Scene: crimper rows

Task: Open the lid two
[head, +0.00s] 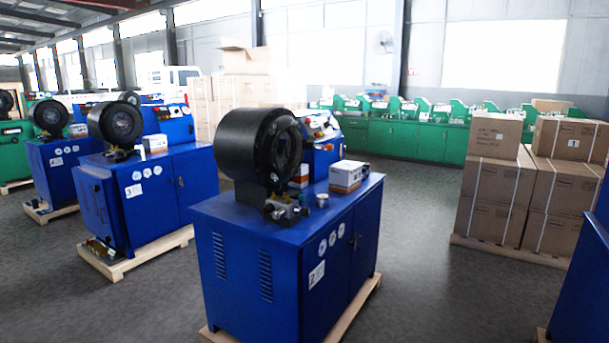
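A blue crimper cabinet (240,255) stands at the front centre on a wooden pallet. A white label (316,275) on its front seems to read 2. A thick black crimping head (245,145) sits on its top, its round opening facing right. The cabinet's blue front doors (365,230) look shut, with small handles and round gauges (332,238) beside them. I cannot make out which part is the lid. Neither of my grippers shows.
A similar blue crimper (125,200), its label seemingly 3, stands at left, with another (60,165) behind it. Strapped cartons (490,180) stand on a pallet at right. A blue panel (585,290) cuts into the right edge. Grey floor (440,290) is clear between.

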